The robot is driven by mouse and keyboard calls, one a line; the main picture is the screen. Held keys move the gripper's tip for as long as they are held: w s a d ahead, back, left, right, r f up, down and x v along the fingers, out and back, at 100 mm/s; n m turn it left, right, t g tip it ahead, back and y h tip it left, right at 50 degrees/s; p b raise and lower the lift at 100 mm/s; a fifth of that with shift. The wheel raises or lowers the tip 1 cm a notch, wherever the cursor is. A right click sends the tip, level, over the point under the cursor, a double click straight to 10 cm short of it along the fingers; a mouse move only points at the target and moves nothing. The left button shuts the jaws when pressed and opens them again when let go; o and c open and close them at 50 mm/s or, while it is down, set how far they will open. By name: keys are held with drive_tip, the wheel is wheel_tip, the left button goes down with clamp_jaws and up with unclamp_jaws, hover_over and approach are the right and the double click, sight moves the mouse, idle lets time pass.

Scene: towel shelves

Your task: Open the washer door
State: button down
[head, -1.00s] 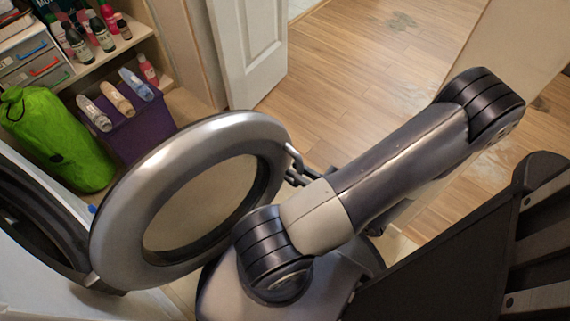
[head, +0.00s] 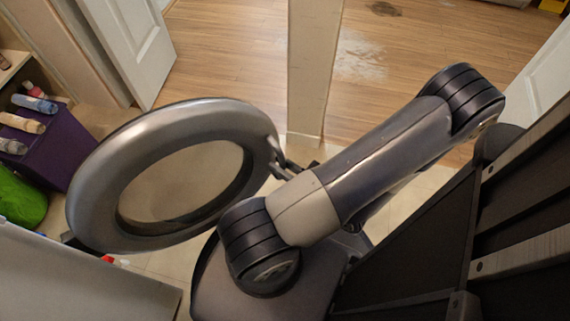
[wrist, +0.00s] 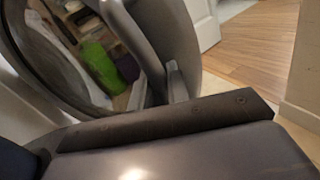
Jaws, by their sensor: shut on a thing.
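The washer door (head: 92,200), a thick silver ring around a round glass pane, stands swung away from the washer (head: 80,280), whose white panel shows at the lower left in the head view. My gripper (head: 284,168) is at the right side of the door's rim, shut on the door handle (head: 274,150). My arm partly hides the fingers. The wrist view shows the door's grey rim (wrist: 172,35) and the handle (wrist: 176,82) close in front of my wrist. The washer's opening is out of the head view.
A purple box (head: 38,150) with bottles on top and a green bag (head: 18,200) are at the left. A white room door (head: 130,45) is at the upper left. A wall end (head: 313,70) stands beyond my gripper. Wooden floor (head: 230,60) lies clear behind.

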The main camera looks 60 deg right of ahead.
drive_tip(key=shift+s+a, duration=0.1)
drive_tip(key=shift+s, duration=0.1)
drive_tip(key=c, duration=1.4)
unclamp_jaws()
drive_tip(key=shift+c, duration=0.2)
